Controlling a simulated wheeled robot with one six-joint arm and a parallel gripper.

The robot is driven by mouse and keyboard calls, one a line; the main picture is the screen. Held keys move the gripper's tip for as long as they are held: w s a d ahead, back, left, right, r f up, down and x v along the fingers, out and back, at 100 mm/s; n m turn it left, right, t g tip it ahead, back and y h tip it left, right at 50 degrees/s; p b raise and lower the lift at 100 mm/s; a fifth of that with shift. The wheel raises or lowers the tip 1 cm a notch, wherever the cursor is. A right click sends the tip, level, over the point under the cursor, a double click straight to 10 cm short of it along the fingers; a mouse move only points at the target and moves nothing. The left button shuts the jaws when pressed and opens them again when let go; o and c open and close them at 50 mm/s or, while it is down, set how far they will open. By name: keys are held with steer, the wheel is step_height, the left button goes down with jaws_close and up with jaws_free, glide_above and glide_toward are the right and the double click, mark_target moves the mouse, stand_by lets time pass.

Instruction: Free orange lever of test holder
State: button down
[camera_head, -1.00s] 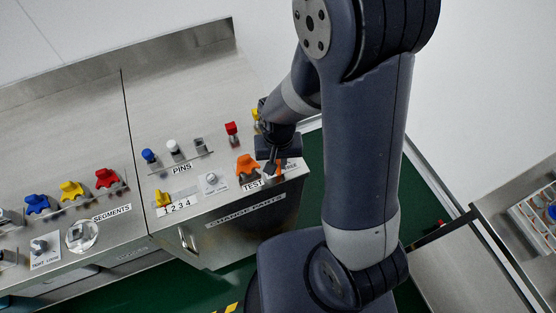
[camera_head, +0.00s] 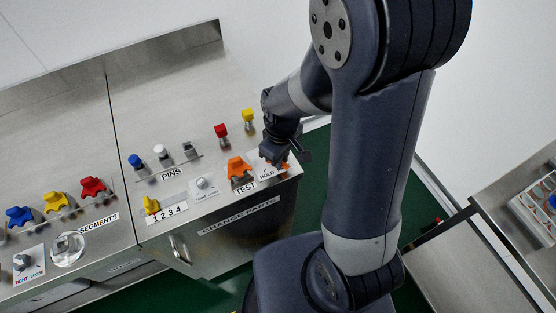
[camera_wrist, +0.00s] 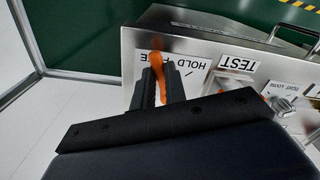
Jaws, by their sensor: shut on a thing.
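The orange lever (camera_wrist: 158,68) of the test holder shows between the two dark fingers of my gripper (camera_wrist: 160,84) in the wrist view. My gripper is shut on it. The lever's tip reaches past the fingers, over the white label (camera_wrist: 200,55). The word HOLD is readable there; the other word is mostly hidden by the fingers and lever. In the head view my gripper (camera_head: 280,158) is at the front right corner of the cabinet, with a bit of orange (camera_head: 285,166) beside it. The orange test piece (camera_head: 239,168) sits just left, above the TEST label (camera_head: 245,188).
A small knob (camera_head: 204,184) stands left of the TEST label. Red (camera_head: 221,131) and yellow (camera_head: 248,116) pieces stand behind. Blue, white and grey pins (camera_head: 162,155) are further left. The cabinet's right edge is close to my gripper; green floor lies beyond.

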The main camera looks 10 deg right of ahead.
steer(key=shift+w+d+n, duration=0.2)
steer(key=shift+n, duration=0.5)
steer(key=shift+w+d+n, duration=0.15)
steer(key=shift+w+n, duration=0.05)
steer(key=shift+n, duration=0.5)
steer(key=c, duration=1.4)
jaws_free()
steer(key=shift+c, duration=0.2)
steer(key=shift+r, duration=0.1)
step_height(320, 180, up, 11)
steer(key=shift+f, duration=0.2)
